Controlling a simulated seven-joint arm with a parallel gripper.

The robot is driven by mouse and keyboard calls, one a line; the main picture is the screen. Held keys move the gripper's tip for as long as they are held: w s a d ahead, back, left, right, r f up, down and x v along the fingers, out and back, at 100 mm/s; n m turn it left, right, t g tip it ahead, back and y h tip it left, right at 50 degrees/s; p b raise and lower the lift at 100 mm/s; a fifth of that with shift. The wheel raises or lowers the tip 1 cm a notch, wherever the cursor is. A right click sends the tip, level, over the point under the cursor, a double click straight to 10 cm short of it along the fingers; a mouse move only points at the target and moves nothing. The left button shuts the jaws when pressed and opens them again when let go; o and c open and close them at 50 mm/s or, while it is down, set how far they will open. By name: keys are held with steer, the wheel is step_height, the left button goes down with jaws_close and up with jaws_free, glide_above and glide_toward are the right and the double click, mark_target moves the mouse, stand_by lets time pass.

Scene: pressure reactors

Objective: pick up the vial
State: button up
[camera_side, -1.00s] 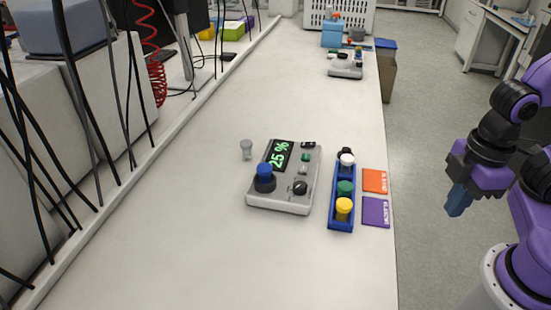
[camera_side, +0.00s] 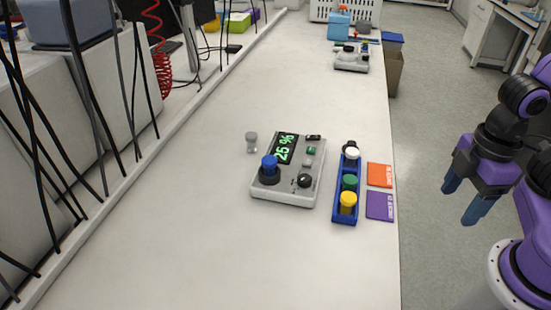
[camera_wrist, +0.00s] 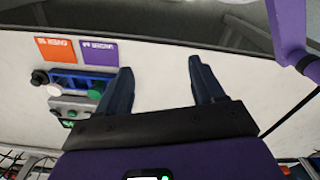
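A blue-capped vial (camera_side: 269,164) stands upright in the grey reactor (camera_side: 288,197), whose green display reads about 25 %. A blue rack (camera_side: 342,212) to its right holds vials with white (camera_side: 353,155), green (camera_side: 349,183) and yellow (camera_side: 348,200) caps. A small grey-topped vial-like object (camera_side: 251,142) stands alone left of the reactor. My gripper (camera_side: 460,203) is open and empty, off the bench's right side in the side view. In the wrist view, the open fingers (camera_wrist: 160,68) have nothing between them; the rack (camera_wrist: 85,82) and part of the reactor (camera_wrist: 72,105) show left of them.
An orange card (camera_side: 379,175) and a purple card (camera_side: 379,206) lie right of the rack. Another reactor (camera_side: 350,60) stands at the far end. Black cables (camera_side: 75,130) hang at the left. The near bench is clear.

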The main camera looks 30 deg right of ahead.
step_height(320, 180, up, 5)
steer(key=m+h, duration=0.2)
steer(key=m, duration=2.5)
glide_above(269, 159)
steer(key=a, duration=0.3)
steer(key=f, duration=0.3)
steer(key=d+f, duration=0.1)
steer(key=f, duration=0.3)
steer(key=d+f, duration=0.1)
steer(key=f, duration=0.3)
steer(key=shift+s+f, duration=0.2)
steer(key=shift+f, duration=0.05)
steer(key=shift+w+d+f, duration=0.1)
steer(key=shift+d+f, duration=0.05)
steer(key=shift+f, duration=0.7)
steer(key=shift+d+f, duration=0.2)
steer(key=shift+f, duration=0.65)
steer(key=shift+w+d+f, duration=0.1)
steer(key=shift+d+f, duration=0.05)
steer(key=shift+f, duration=0.7)
steer(key=c, duration=1.2)
